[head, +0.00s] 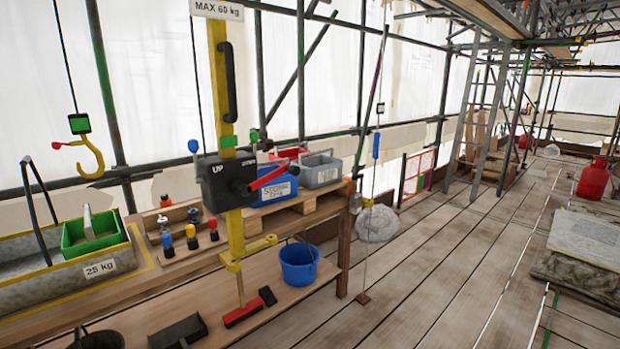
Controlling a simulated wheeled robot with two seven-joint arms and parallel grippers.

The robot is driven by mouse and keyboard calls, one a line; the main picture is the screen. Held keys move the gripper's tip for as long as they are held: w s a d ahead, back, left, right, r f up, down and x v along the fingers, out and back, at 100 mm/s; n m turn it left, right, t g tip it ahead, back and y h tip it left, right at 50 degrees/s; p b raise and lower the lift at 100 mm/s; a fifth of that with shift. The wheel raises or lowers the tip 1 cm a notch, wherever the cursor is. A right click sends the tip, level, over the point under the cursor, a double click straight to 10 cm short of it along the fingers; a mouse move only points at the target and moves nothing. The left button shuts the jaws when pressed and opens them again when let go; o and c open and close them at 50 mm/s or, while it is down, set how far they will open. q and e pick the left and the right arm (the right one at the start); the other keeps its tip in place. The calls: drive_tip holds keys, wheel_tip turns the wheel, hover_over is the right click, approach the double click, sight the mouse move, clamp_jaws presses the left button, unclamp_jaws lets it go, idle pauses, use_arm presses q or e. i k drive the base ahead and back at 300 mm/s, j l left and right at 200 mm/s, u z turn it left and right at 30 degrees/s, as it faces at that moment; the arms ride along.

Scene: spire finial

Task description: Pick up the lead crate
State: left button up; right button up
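A long grey crate (110,268) labelled "25 kg" sits at the left on the wooden bench and is cut off by the left picture edge. It is the likeliest lead crate, though no label names it as lead. A dark handle (40,205) rises above it. A green tray (92,234) with a pale-handled tool sits in or on the crate, and part of the crate's inside is hidden. A yellow hook (93,160) hangs on a cable above the crate, apart from it. Neither of my grippers shows in the head view.
A yellow post (222,90) with a black box stands right of the crate, signed "MAX 60 kg". Behind it are blue (275,186) and grey bins (320,172). A blue bucket (298,264) stands lower. The plank floor (440,255) at the right is largely clear.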

sight(319, 170)
drive_tip(key=i+l+u, duration=0.1)
drive_tip(key=i+l, duration=0.2)
drive_tip(key=i+l+u, duration=0.1)
drive_tip(key=i+l, duration=0.25)
drive_tip(key=i+l+u, duration=0.15)
drive_tip(key=i+l, duration=0.2)
drive_tip(key=i+l+u, duration=0.1)
drive_tip(key=i+l, duration=0.25)
drive_tip(key=i+l+u, duration=0.1)
drive_tip(key=i+l, duration=0.15)
drive_tip(key=l, duration=0.25)
drive_tip(key=i+l+u, duration=0.1)
drive_tip(key=i+l, duration=0.2)
drive_tip(key=l, duration=0.15)
drive_tip(key=i+l+u, duration=0.15)
drive_tip(key=l, duration=0.3)
drive_tip(key=i+l+u, duration=0.1)
drive_tip(key=i+l, duration=0.25)
drive_tip(key=l, duration=0.15)
